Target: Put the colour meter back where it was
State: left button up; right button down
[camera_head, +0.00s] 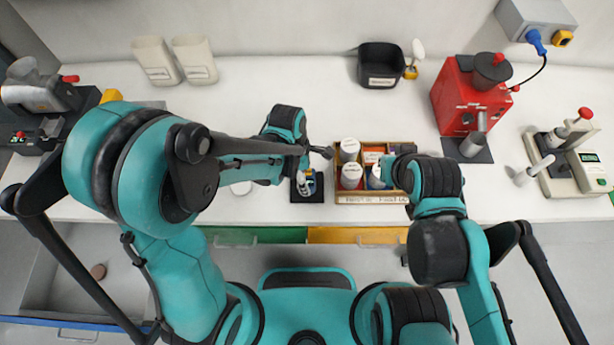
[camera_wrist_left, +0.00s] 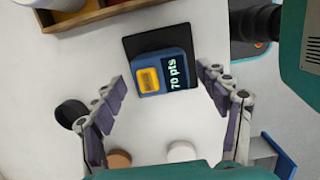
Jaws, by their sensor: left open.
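The colour meter (camera_wrist_left: 160,72), a small blue block with a yellow button and a display reading "70 pts", sits on a black square mat (camera_wrist_left: 132,48) in the left wrist view. In the head view the mat (camera_head: 307,197) lies left of the wooden tray, with the meter (camera_head: 309,183) on it, small and partly hidden. My left gripper (camera_wrist_left: 163,80) is open, its two purple-padded fingers spread toward either side of the meter, with gaps between. My right gripper (camera_head: 388,168) is by the tray's right end; its jaws are too hidden to read.
The wooden tray (camera_head: 373,198) holds several lidded tubs. A black bin (camera_head: 380,68) stands behind it. A red machine (camera_head: 470,97) and a pale press (camera_head: 572,165) stand at right. Green (camera_head: 240,237) and yellow (camera_head: 357,236) drawer fronts line the counter's front edge.

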pick_arm(q)
notch_tip(320, 180, up, 9)
jog(key=a+p, duration=0.1)
jog(key=p, duration=0.1)
jog(key=shift+a, duration=0.3)
jog(key=s+a+r+m+t+y, duration=0.1)
jog(key=s+a+r+m+t, duration=0.1)
jog(key=a+r+m, duration=0.3)
jog(key=s+a+r+m+t, duration=0.3)
jog(key=a+r+m+t, duration=0.2)
jog(key=a+m, duration=0.5)
jog(key=m, duration=0.3)
jog(key=shift+s+a+y, duration=0.2)
jog(key=shift+a+y, duration=0.2)
jog(key=shift+f, duration=0.1)
